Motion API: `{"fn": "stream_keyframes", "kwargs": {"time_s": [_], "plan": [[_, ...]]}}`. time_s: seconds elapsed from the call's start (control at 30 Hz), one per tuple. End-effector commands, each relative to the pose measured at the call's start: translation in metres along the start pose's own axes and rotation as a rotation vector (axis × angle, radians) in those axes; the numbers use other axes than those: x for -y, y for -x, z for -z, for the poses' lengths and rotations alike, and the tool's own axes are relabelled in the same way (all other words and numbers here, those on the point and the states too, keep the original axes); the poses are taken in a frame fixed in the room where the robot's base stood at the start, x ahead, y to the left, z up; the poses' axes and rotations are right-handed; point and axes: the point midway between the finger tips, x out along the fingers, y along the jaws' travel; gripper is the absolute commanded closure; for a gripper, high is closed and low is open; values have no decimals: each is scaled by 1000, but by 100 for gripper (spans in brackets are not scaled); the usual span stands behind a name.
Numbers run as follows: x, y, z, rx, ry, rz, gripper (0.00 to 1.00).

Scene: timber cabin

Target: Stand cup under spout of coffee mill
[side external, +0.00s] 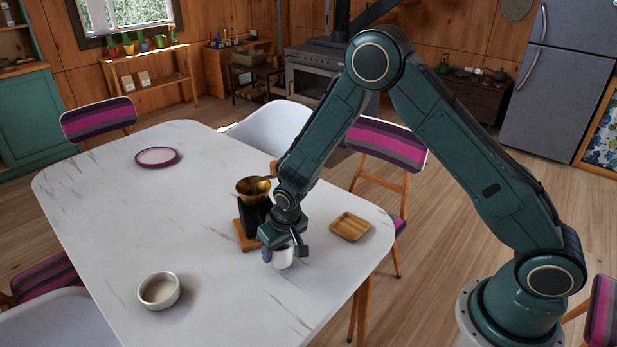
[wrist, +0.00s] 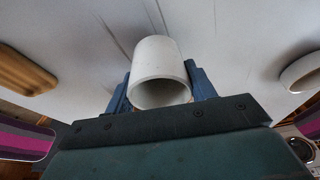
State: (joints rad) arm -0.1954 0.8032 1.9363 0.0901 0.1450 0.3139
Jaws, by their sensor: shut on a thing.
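A white cup (side external: 284,257) is held by my gripper (side external: 284,252) in front of the coffee mill. The wrist view shows the cup (wrist: 160,73) between the two blue fingers of my gripper (wrist: 160,85), with its open rim toward the camera. The coffee mill (side external: 253,213) has a brass bowl on top, a dark body and a wooden base (side external: 243,237). It stands on the table just behind and left of my gripper. My wrist covers part of the mill, and its spout is hidden. I cannot tell whether the cup touches the table.
The white table (side external: 110,220) is mostly clear on the left. A wooden tray (side external: 350,227) lies right of my gripper. A white bowl (side external: 159,291) stands at front left, and a plum-rimmed plate (side external: 157,157) at back left. Chairs surround the table.

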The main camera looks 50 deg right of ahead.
Motion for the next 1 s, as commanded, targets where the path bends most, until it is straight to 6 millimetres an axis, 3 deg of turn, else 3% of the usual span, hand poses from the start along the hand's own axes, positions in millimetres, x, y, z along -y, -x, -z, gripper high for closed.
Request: {"fn": "stream_keyframes", "kwargs": {"time_s": [0.4, 0.77, 1.0], "plan": [[1, -3, 9, 0, 0, 0, 70], [6, -12, 43, -2, -1, 0, 70], [6, -26, 39, 0, 0, 0, 70]]}}
